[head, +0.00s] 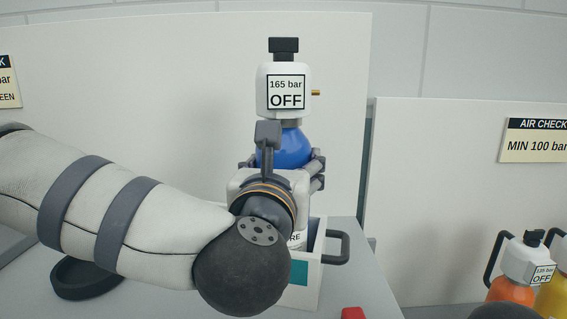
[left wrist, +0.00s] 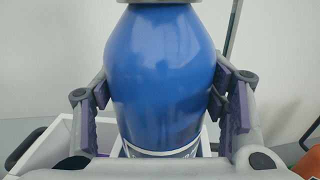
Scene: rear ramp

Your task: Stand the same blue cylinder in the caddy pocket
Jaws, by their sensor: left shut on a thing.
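The blue cylinder (head: 283,148) is upright, with a white valve head (head: 285,90) marked "165 bar OFF" and a black knob on top. My left gripper (head: 285,168) is shut on its blue body; in the left wrist view the fingers flank the cylinder (left wrist: 160,80) on both sides. The white caddy (head: 310,268), with a dark side handle and a teal patch, is below and behind my wrist. The cylinder's lower end is over or inside the caddy (left wrist: 45,150); its base is hidden, so I cannot tell whether it touches the bottom.
A black ring (head: 88,280) lies on the grey surface at left. A red object (head: 353,313) is at the front edge of view. An orange cylinder (head: 512,290) and a yellow one stand at right. Pale panels rise behind; one bears an "AIR CHECK" sign (head: 537,140).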

